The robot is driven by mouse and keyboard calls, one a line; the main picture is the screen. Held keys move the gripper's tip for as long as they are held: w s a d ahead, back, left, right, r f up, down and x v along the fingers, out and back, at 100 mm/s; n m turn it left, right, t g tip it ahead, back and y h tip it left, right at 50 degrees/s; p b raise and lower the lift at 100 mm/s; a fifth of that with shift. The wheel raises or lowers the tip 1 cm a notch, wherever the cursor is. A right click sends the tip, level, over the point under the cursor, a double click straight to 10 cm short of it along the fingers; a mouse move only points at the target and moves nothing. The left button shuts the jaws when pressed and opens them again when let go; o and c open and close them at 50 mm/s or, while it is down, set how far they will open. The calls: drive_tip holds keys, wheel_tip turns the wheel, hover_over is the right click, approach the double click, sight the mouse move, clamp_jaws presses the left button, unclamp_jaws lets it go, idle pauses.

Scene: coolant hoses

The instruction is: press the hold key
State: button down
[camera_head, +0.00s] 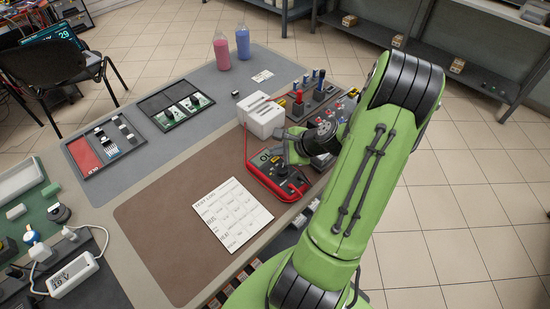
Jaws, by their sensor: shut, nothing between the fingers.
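A red-rimmed meter (270,189) with a dark face and a round dial lies near the right edge of the workbench. The hold key is too small to make out, and part of the meter's upper end is hidden by my gripper. My gripper (284,152) is over the upper part of the meter, shut and empty. I cannot tell whether the fingertips touch the meter. My green arm reaches in from the lower right and covers the bench's right edge.
A white box (262,116) stands just behind the meter, and a rack of screwdrivers (317,97) is beyond it. A printed sheet (232,214) lies on the brown mat (160,235). Two bottles (221,50) stand at the back. The mat's left part is clear.

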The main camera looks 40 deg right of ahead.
drive_tip(key=shift+f, duration=0.35)
drive_tip(key=shift+f+b, duration=0.35)
idle(0.4)
drive_tip(key=shift+r+p, duration=0.8)
wheel_tip(320, 180, up, 5)
drive_tip(key=p, duration=0.4)
drive_tip(key=shift+p, duration=0.4)
idle(0.4)
